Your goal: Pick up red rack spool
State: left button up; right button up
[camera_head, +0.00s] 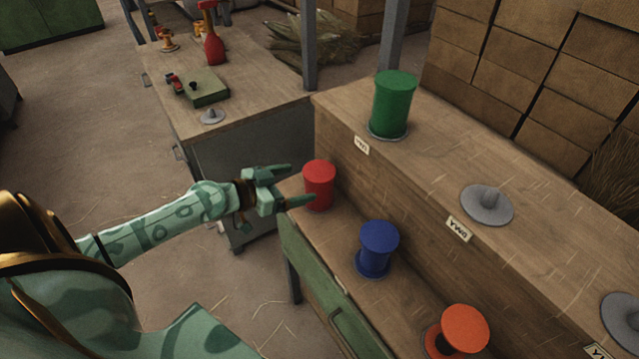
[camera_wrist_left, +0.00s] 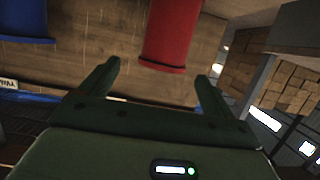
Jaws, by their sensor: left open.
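The red spool (camera_head: 319,187) stands upright on the lower wooden shelf of the rack, at its far left end in the head view. My left gripper (camera_head: 300,184) is open, with its two fingers pointing at the red spool from the left. In the left wrist view the red spool (camera_wrist_left: 169,35) appears ahead of and between the open fingers (camera_wrist_left: 159,73), and nothing is held. I cannot tell whether a fingertip touches it. My right gripper is not in view.
A blue spool (camera_head: 376,249) and an orange spool (camera_head: 460,332) stand farther along the lower shelf. A green spool (camera_head: 393,104) stands on the upper shelf, near an empty grey spool holder (camera_head: 487,204). A workbench (camera_head: 240,95) is behind.

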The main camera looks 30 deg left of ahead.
aim_at(319, 175)
pick_arm(q)
jog(key=x, duration=0.7)
jog(key=shift+w+a+r+p, duration=0.1)
jog(key=shift+w+a+p, duration=0.2)
jog(key=shift+w, duration=0.15)
jog(key=shift+w+d, duration=0.2)
jog(key=shift+w, duration=0.1)
jog(key=c, duration=1.2)
